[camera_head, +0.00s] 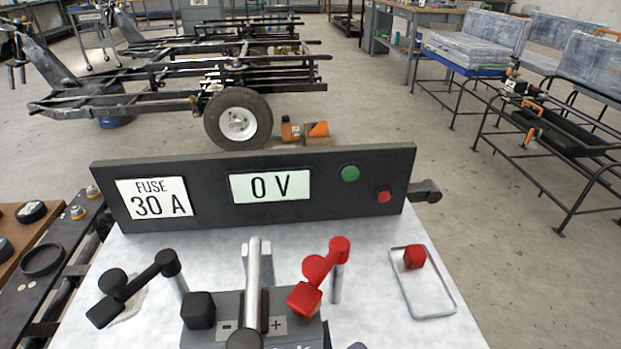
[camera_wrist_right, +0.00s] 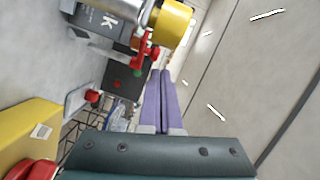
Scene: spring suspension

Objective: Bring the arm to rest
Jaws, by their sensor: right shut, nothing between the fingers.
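My right gripper (camera_wrist_right: 161,75) shows in the right wrist view as two purple fingers lying together, shut with nothing between them. Its dark teal body (camera_wrist_right: 160,157) fills the bottom of that view. In the head view only a small purple patch shows at the bottom edge, possibly its fingertips. The fingers are beside the table, and I see no contact with anything. The grey battery (camera_head: 270,331) stands on the white table, with black links (camera_head: 140,285) on its left and red links (camera_head: 318,272) on its right. My left gripper is not in view.
A black panel (camera_head: 215,165) reading "FUSE 30 A" and "0 V" stands behind the battery. A clear-rimmed tray (camera_head: 447,300) holds a red cap (camera_head: 414,257). A yellow part (camera_wrist_right: 172,22) is near the fingers in the wrist view.

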